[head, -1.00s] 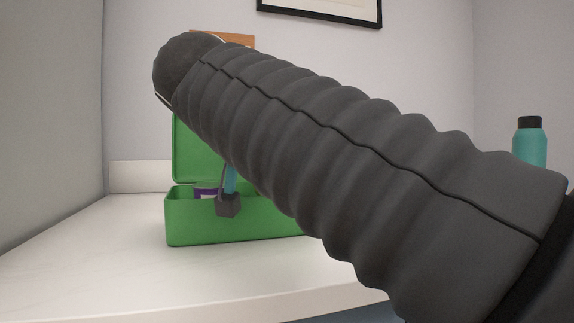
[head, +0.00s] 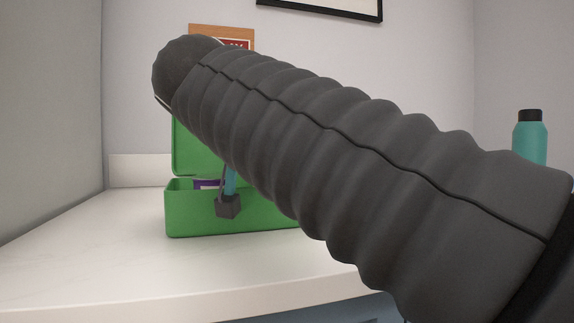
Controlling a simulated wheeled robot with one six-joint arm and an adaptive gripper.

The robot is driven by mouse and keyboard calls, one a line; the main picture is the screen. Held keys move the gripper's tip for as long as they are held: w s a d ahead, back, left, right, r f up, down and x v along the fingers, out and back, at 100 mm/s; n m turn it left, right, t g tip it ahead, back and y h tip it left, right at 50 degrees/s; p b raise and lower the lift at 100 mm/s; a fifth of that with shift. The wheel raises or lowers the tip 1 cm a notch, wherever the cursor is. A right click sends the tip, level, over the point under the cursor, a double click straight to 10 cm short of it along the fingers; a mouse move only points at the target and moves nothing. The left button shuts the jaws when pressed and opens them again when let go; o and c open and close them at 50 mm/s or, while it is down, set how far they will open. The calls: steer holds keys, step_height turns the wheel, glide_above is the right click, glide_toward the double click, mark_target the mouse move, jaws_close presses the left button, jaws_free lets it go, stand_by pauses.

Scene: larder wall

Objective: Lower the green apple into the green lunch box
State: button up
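The green lunch box (head: 190,222) stands on the white counter with its lid (head: 190,158) raised at the back. My arm crosses in front and hides its right part. Part of my gripper (head: 228,205), a dark grey block with a light blue piece above it, shows at the front of the box opening. The rest of my gripper is hidden behind my arm, so I cannot see whether it is open or shut. No green apple is visible. A purple and white item (head: 207,184) shows inside the box on the left.
The white counter (head: 90,250) is clear to the left and in front of the box. A teal bottle with a black cap (head: 529,140) stands at the right. A wooden-framed red sign (head: 236,42) and a black-framed picture (head: 320,5) are at the back wall.

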steer(key=shift+f, duration=0.5)
stand_by(0.4)
steer(key=o, duration=1.3)
